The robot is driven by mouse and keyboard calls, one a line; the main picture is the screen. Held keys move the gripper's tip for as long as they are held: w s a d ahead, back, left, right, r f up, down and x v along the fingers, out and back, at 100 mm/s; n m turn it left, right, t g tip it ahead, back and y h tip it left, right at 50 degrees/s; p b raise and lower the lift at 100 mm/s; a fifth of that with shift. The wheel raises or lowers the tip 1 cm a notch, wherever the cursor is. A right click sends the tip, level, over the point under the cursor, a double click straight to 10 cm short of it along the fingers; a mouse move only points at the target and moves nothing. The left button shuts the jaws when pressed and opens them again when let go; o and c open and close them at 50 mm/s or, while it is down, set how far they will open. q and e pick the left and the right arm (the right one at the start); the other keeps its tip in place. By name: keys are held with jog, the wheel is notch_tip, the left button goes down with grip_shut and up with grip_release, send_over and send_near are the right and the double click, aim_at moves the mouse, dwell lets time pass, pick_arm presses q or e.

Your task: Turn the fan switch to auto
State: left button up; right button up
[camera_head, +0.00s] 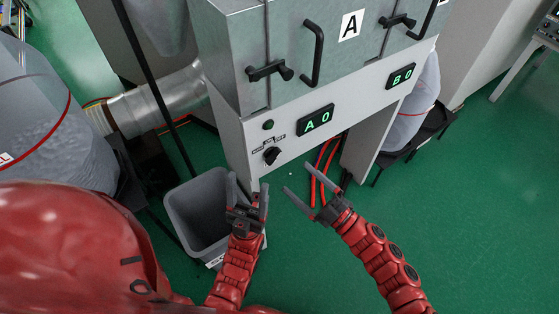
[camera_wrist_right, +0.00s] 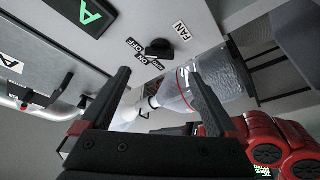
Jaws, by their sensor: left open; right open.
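The fan switch is a black rotary knob (camera_head: 271,156) on the pale lower panel of the cabinet, with small labels above it. In the right wrist view the knob (camera_wrist_right: 159,48) shows beside a FAN label (camera_wrist_right: 181,31) and smaller position labels. I cannot tell which position it points to. My left gripper (camera_head: 248,184) is open and empty, below and slightly left of the knob in the picture. My right gripper (camera_head: 300,180) is open and empty, below and right of the knob. Its two fingers (camera_wrist_right: 162,80) show apart in the wrist view, with the knob beyond them, untouched.
A green button (camera_head: 268,125) sits above the knob, beside the A 0 display (camera_head: 316,120). Door handles (camera_head: 313,54) stick out above. A grey bin (camera_head: 190,215) stands under my left gripper. Red hoses (camera_head: 326,160) hang below the panel. Green floor is open at right.

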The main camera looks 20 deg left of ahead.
aim_at(275, 159)
jog(key=x, duration=0.7)
jog(key=shift+w+a+r, duration=0.1)
jog(key=shift+a+r, duration=0.05)
jog(key=shift+a, duration=0.25)
jog(key=c, duration=1.4)
